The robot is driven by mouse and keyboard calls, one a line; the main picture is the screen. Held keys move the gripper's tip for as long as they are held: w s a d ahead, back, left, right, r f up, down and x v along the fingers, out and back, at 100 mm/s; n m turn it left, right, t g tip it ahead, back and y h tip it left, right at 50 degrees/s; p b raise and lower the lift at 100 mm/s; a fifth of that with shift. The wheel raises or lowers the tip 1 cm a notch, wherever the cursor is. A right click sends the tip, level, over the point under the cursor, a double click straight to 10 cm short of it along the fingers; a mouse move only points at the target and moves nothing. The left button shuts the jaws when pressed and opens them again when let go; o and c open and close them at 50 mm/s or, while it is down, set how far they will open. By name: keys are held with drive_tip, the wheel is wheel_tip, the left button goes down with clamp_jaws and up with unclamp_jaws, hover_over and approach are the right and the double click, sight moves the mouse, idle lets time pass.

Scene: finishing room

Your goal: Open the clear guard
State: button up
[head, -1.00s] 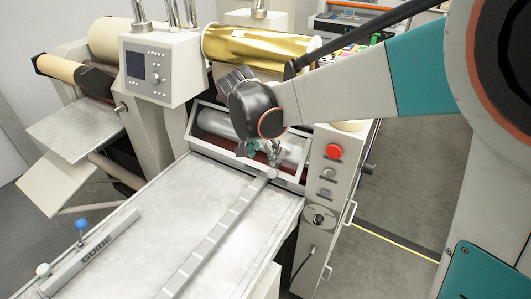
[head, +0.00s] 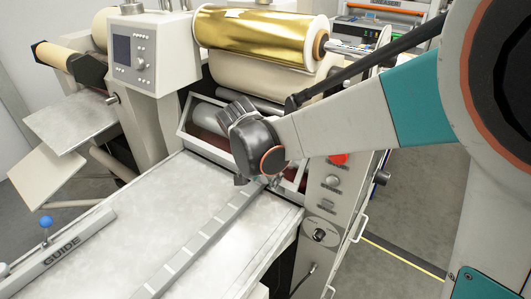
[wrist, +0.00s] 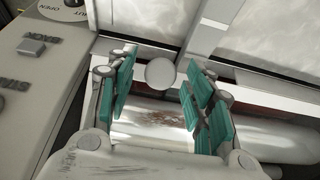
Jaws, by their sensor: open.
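The clear guard (head: 184,124) is a see-through panel in a pale frame over the rollers, at the back of the flat bed. Its left side shows in the head view; my wrist hides much of the rest. It looks down over the rollers. In the wrist view a round pale knob (wrist: 160,72) sits at the frame's edge bar. My gripper (wrist: 157,80) is open, with its teal fingers on either side of the knob and gaps showing between. In the head view my wrist covers most of the fingers.
The metal bed (head: 130,205) lies in front, with a slotted bar and a GUIDE rail (head: 62,250) on it. A red button (head: 338,158) and knobs are on the right panel. A gold foil roll (head: 255,30) is above, and a control box (head: 135,50) stands left.

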drive_tip(key=shift+c, duration=0.6)
clamp_jaws()
drive_tip(key=shift+s+a+r+g+y+p, duration=0.1)
drive_tip(key=shift+s+r+g+y+p, duration=0.05)
drive_tip(key=shift+r+p, duration=0.2)
drive_tip(key=shift+s+a+r+g+y+p, duration=0.1)
drive_tip(key=shift+r+g+y+p, duration=0.05)
drive_tip(key=shift+r+p, duration=0.2)
wheel_tip(320, 180, up, 17)
drive_tip(key=g+y+p, duration=0.2)
drive_tip(key=g+p, duration=0.1)
drive_tip(key=p, duration=0.7)
drive_tip(key=shift+w+d+r+p, duration=0.15)
drive_tip(key=shift+w+d+p, duration=0.2)
drive_tip(key=shift+w+p, duration=0.05)
